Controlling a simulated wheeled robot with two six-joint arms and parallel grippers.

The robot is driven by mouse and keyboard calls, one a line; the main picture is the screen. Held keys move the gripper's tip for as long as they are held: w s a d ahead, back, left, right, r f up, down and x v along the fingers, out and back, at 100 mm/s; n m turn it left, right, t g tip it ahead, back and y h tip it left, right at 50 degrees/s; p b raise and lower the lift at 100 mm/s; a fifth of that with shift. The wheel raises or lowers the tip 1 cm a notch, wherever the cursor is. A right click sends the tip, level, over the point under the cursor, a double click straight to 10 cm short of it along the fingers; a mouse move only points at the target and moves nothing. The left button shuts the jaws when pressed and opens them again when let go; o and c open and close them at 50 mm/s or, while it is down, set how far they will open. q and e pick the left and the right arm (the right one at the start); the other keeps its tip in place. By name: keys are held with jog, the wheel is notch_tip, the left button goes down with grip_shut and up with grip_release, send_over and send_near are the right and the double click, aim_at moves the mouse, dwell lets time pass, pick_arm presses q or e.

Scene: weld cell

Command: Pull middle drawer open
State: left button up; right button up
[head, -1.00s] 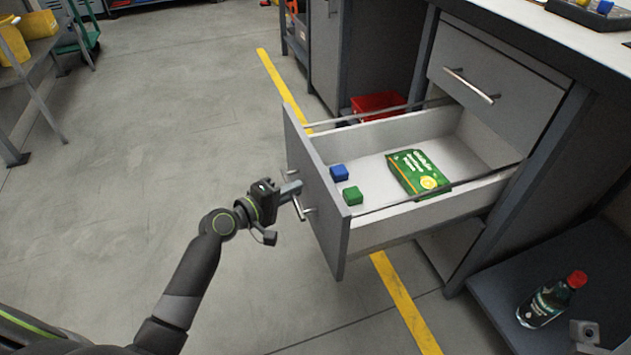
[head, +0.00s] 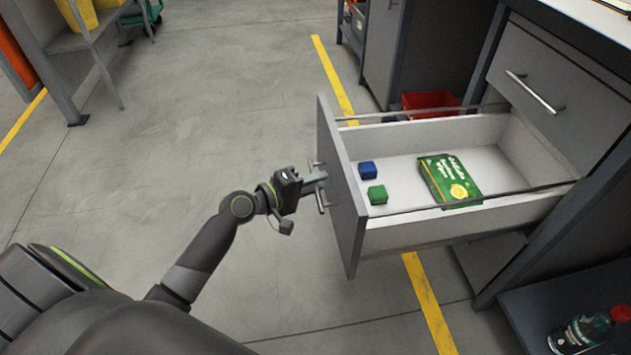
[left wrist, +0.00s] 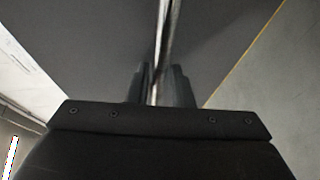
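The middle drawer (head: 348,205) stands far out of the grey cabinet, below a closed top drawer (head: 540,100). Its metal bar handle (head: 321,190) is on the front panel, facing left. My left gripper (head: 316,181) is at this handle. In the left wrist view the handle bar (left wrist: 167,40) runs down between the two fingers (left wrist: 161,88), which look closed around it. Inside the drawer lie a blue cube (head: 367,170), a green cube (head: 377,194) and a green box with white lettering (head: 449,179). My right gripper is not in view.
A red bin (head: 430,103) is on the floor behind the drawer. A yellow line (head: 430,300) passes under the drawer.

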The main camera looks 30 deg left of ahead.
pick_arm(q)
jog(key=v, duration=1.7)
jog(key=shift+s+a, duration=0.15)
jog(key=shift+r, duration=0.1)
